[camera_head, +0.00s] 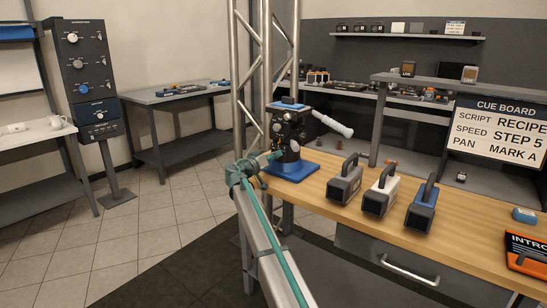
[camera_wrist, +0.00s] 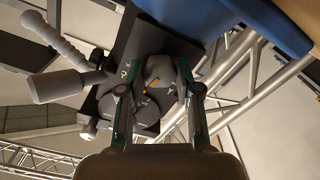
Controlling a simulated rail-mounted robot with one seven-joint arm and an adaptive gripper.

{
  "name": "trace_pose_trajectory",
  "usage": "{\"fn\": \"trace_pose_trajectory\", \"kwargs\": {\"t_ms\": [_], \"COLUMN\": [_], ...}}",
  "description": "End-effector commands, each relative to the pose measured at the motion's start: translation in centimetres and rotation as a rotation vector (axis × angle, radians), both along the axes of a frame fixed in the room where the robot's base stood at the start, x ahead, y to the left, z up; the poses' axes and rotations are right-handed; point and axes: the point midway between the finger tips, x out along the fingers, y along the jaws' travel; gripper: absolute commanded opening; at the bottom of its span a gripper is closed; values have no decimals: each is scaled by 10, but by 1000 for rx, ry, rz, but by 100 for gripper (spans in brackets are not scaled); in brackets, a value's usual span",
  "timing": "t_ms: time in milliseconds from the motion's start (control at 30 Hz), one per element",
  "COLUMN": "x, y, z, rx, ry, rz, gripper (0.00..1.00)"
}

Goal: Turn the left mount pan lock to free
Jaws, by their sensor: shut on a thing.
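A camera mount (camera_head: 292,130) with a black body, a blue base and a pale handle stands at the left end of the wooden bench. Several knobs sit on its body. My gripper (camera_head: 277,156) reaches its lower side from the left. In the wrist view my gripper (camera_wrist: 158,92) has its two fingers on either side of a dark grey knob (camera_wrist: 158,68) on the mount's dark face, and is shut on it. A small orange mark and white lettering show by the knob. The lock's setting cannot be read. The mount's ribbed handle (camera_wrist: 55,38) shows at upper left.
Three block-shaped devices with handles, grey (camera_head: 345,182), white (camera_head: 380,192) and blue (camera_head: 421,208), stand right of the mount. A metal truss (camera_head: 243,75) rises close behind my arm. A cue board (camera_head: 498,132) reads "PAN MARK A". A control panel (camera_head: 86,70) stands at left.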

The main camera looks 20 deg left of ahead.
Motion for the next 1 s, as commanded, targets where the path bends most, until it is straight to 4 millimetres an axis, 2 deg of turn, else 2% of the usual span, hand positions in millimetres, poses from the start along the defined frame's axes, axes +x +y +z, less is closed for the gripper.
{"fn": "trace_pose_trajectory", "kwargs": {"t_ms": [1000], "x": [0], "y": [2], "z": [0], "rx": [-886], "ry": [246], "rz": [0], "gripper": [0]}}
